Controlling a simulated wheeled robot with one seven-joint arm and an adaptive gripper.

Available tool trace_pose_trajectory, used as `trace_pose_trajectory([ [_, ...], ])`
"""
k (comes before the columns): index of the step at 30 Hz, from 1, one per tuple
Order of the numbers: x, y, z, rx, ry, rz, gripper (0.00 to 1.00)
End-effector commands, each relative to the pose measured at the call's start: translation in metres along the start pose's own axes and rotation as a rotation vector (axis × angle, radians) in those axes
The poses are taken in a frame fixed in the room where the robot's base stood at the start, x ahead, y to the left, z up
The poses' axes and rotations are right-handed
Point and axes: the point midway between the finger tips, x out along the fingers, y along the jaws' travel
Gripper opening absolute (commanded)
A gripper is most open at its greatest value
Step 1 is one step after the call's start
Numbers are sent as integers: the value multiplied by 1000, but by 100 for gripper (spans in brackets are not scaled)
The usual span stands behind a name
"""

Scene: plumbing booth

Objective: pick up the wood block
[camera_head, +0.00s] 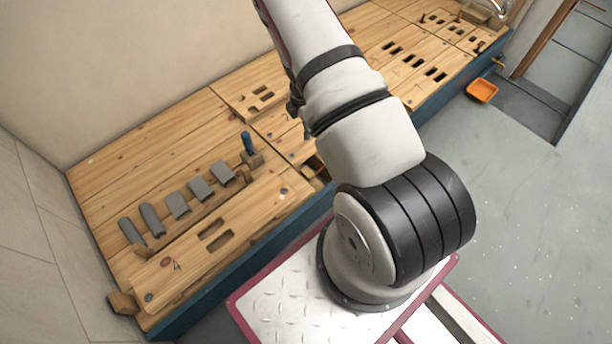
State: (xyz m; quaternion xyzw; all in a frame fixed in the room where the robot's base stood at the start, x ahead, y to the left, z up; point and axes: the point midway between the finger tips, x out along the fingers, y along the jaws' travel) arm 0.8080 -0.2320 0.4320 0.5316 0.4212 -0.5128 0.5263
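I cannot tell for sure which piece is the wood block. A small wooden piece (122,302) sticks out at the near left corner of the wooden workbench (110,190). Another small wooden piece (252,160) sits at the middle of the bench, by an upright blue handle (247,142). My arm rises from my base across the middle of the view and leaves it at the top. My gripper is not in view. My arm hides part of the bench behind it.
Several grey curved pieces (177,205) lie in a row on the bench's left part. The bench top has rectangular slots. An orange tray (482,91) lies on the grey floor (500,210) at the right. Walls bound the bench behind and left. The right floor is mostly clear.

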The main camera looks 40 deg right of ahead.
Motion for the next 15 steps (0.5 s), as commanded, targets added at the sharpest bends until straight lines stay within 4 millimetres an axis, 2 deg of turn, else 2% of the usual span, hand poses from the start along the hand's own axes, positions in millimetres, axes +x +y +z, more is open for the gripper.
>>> trace_pose_trajectory([
  [1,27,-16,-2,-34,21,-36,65],
  [3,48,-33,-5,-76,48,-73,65],
  [7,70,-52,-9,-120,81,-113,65],
  [11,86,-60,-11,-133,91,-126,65],
  [15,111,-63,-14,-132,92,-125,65],
])
